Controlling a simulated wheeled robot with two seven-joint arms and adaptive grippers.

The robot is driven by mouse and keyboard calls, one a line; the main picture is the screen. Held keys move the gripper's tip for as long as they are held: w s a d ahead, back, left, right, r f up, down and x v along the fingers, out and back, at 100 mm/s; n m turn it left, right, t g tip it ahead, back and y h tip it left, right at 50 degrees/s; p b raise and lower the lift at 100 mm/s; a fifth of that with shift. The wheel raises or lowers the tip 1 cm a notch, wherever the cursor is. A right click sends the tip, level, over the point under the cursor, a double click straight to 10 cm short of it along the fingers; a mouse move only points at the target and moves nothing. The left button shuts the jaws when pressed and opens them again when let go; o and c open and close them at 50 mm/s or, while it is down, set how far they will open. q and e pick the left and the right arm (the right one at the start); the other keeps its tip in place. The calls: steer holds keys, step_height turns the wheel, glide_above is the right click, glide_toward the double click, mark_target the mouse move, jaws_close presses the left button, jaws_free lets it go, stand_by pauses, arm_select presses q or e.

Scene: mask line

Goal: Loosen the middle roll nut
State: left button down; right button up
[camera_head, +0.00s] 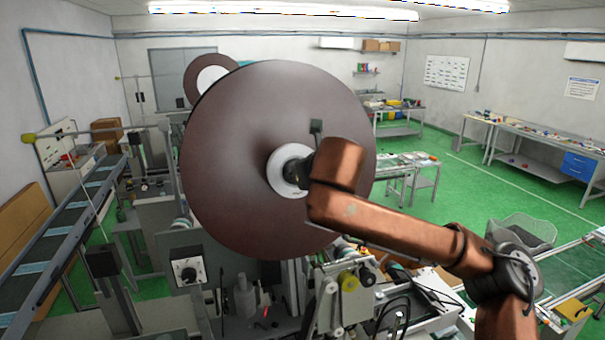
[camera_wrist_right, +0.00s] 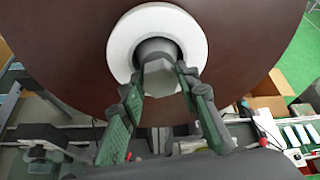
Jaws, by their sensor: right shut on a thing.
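A large brown roll (camera_head: 235,165) with a white hub (camera_head: 280,168) faces me in the middle of the head view. The roll (camera_wrist_right: 70,50) and its white hub (camera_wrist_right: 122,40) also fill the top of the right wrist view. A grey nut (camera_wrist_right: 157,73) sits at the hub's centre. My right gripper (camera_wrist_right: 162,84) is shut on the nut, with its green-padded fingers on either side of it. In the head view my right gripper (camera_head: 305,170) is at the hub, and my wrist hides most of the fingers and the nut. My left gripper is out of view.
A smaller brown roll (camera_head: 190,78) shows behind the large one at upper left. Machine parts and a dial box (camera_head: 187,270) stand below the roll. A conveyor (camera_head: 60,245) runs along the left. Green floor (camera_head: 460,190) is open at the right.

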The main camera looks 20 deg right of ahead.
steer(key=shift+a+f+n+h, duration=0.1)
steer(key=shift+f+n+h, duration=0.3)
steer(key=shift+n, duration=0.6)
steer(key=o, duration=1.1)
steer(key=shift+r, duration=0.2)
steer(key=shift+o, duration=0.2)
steer(key=shift+r, duration=0.1)
steer(key=d+v, duration=0.1)
steer(key=v, duration=1.1)
steer(key=shift+a, duration=0.45)
